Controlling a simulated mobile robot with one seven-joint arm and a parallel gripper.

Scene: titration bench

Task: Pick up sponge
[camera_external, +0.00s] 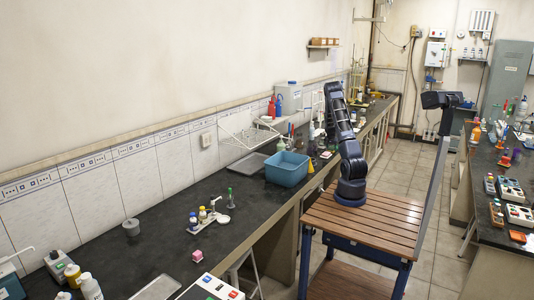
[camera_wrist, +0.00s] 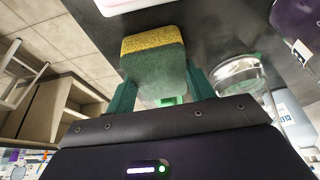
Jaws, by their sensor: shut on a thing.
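The sponge (camera_wrist: 153,68), green with a yellow top layer, is in the wrist view between the two green fingers of my gripper (camera_wrist: 160,82). The fingers are shut on its sides, one at the left and one at the right. In the external view my gripper (camera_external: 468,101) is at the upper right, near the right-hand bench. The sponge cannot be made out in that view. Whether the sponge touches the dark bench surface cannot be told.
In the wrist view a clear glass vessel (camera_wrist: 238,76) is right of the sponge, and a purple object (camera_wrist: 296,18) is at the upper right corner. The right bench (camera_external: 508,243) holds bottles and instruments. A blue tub (camera_external: 287,171) stands on the left bench.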

